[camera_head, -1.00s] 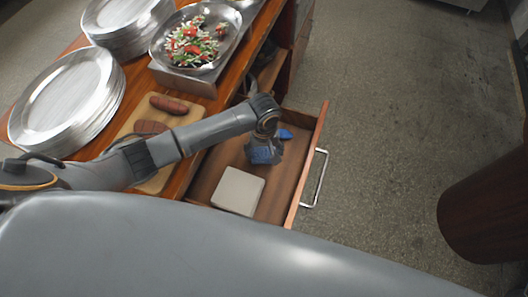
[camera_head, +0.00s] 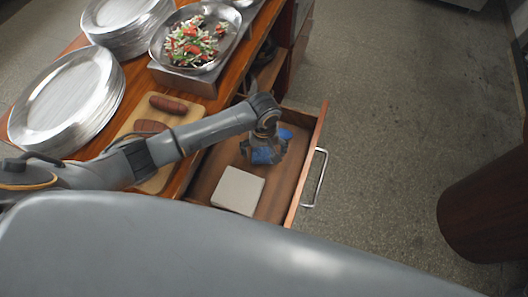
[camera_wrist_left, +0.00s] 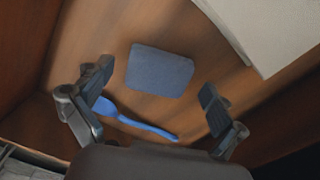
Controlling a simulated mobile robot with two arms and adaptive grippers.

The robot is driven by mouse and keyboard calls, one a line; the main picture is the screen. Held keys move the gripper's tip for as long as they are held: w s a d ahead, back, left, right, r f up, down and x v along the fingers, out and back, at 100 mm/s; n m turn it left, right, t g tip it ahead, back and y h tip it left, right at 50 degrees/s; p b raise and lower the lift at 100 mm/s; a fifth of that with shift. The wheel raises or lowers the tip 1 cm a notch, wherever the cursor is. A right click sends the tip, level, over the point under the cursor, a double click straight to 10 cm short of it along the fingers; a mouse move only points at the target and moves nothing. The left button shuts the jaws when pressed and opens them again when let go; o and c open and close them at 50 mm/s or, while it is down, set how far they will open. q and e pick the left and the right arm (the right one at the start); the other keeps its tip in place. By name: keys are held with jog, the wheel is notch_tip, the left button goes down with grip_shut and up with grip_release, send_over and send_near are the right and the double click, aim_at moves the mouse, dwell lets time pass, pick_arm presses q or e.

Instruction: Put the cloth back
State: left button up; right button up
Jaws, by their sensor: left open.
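The blue folded cloth (camera_head: 262,157) lies flat on the floor of the open drawer (camera_head: 298,190), below my left gripper (camera_head: 265,146). In the left wrist view the cloth (camera_wrist_left: 160,70) shows whole, as a grey-blue rectangle lying between and beyond the spread fingers. My left gripper (camera_wrist_left: 155,85) is open there, and neither finger touches the cloth. In the head view the gripper hides part of the cloth. My right gripper is in neither view.
A blue utensil (camera_wrist_left: 140,123) lies in the drawer close to the cloth. A beige square item (camera_head: 238,190) lies near the drawer's front end. Plates (camera_head: 65,95), a salad tray (camera_head: 196,42) and a cutting board (camera_head: 185,115) with sausages stand on the counter.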

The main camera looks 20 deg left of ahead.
aim_at(264, 155)
pick_arm(q)
notch_tip(264, 155, up, 12)
jog(key=shift+f, duration=0.2)
dwell(0.6)
